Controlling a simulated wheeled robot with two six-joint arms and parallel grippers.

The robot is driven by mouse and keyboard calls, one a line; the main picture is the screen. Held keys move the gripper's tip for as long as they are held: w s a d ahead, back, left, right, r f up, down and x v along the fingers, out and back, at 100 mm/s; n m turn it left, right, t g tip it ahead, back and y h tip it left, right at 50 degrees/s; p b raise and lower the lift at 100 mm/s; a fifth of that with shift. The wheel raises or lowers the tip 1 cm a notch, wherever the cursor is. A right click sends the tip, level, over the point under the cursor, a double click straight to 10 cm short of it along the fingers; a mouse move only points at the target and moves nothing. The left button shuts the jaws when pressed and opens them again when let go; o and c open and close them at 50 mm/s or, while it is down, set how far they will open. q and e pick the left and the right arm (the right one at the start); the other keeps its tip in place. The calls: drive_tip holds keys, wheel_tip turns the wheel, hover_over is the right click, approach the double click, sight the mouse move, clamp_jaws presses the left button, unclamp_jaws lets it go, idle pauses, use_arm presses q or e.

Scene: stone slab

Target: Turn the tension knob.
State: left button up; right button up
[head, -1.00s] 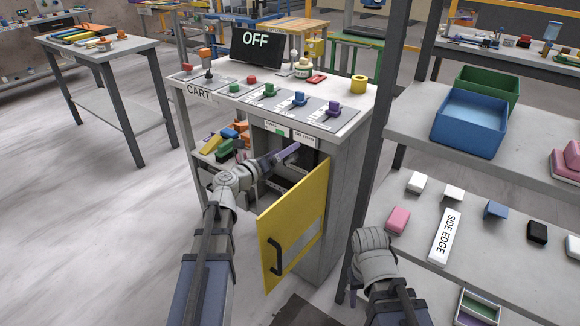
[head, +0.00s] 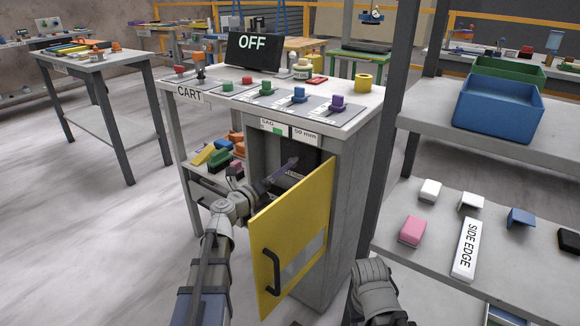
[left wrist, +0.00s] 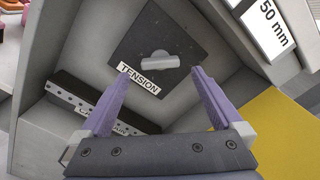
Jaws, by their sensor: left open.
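The tension knob (left wrist: 150,62) is a grey bar-shaped knob on a dark square plate inside the cart's cabinet. The bar lies roughly level in the left wrist view, above a white TENSION label (left wrist: 139,79). My left gripper (left wrist: 161,73) is open and empty, its purple fingers pointing toward the plate on either side of the label, apart from the knob. In the head view my left gripper (head: 283,172) is in the cabinet opening, and the knob cannot be made out there. My right forearm shows at the bottom, but its gripper is not visible.
The yellow cabinet door (head: 290,235) stands open, to the right of my left arm. A dark slotted rail (left wrist: 100,104) is lower left of the knob. The OFF screen (head: 253,46) stands on the cart top. A shelf with a blue bin (head: 497,106) is at right.

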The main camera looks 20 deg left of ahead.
use_arm(q)
drive_tip(key=x, duration=0.7)
drive_tip(key=c, duration=1.3)
